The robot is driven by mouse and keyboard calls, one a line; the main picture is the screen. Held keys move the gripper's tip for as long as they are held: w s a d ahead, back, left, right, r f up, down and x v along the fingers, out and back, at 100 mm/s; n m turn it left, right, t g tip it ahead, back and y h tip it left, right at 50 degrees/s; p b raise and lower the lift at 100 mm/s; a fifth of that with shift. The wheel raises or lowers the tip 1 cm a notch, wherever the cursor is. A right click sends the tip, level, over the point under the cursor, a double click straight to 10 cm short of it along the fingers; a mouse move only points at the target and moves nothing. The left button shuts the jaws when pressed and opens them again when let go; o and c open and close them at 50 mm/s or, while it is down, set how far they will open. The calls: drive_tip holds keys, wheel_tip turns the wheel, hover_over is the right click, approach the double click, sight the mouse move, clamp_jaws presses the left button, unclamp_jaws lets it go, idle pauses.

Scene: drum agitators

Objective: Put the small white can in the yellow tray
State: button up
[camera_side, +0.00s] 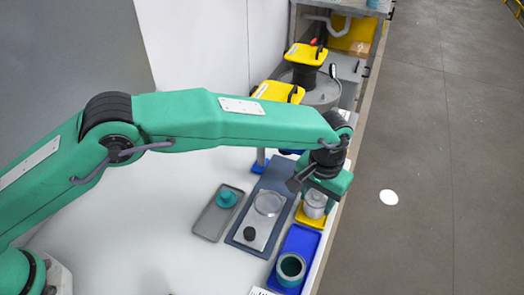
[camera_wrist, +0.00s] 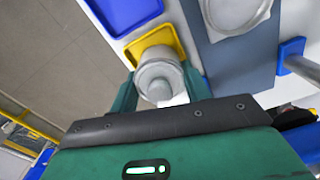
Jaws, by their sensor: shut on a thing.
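The small white can (camera_side: 315,200) is light grey-white and stands upright over the yellow tray (camera_side: 310,221) near the right edge of the table. In the wrist view the can (camera_wrist: 157,72) sits between my fingers, with part of the yellow tray (camera_wrist: 152,41) showing beyond it. My gripper (camera_side: 318,185) is shut on the can from above; its fingers also show in the wrist view (camera_wrist: 158,88). The can's underside is hidden, so I cannot tell whether it touches the tray.
A blue tray (camera_side: 297,247) with a teal-lined grey cup (camera_side: 290,267) lies in front. Left are a dark blue-grey board (camera_side: 243,232) with a clear round dish (camera_side: 269,203), and a grey tray (camera_side: 207,222) with a teal part (camera_side: 227,198). Yellow-topped drum equipment (camera_side: 305,55) stands behind.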

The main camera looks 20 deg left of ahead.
drive_tip(key=shift+f, duration=0.2)
idle(0.5)
drive_tip(key=o, duration=1)
drive_tip(key=o, duration=0.4)
drive_tip(key=shift+c, duration=0.2)
drive_tip(key=shift+r, duration=0.25)
drive_tip(key=shift+r, duration=1)
drive_tip(key=shift+r, duration=0.1)
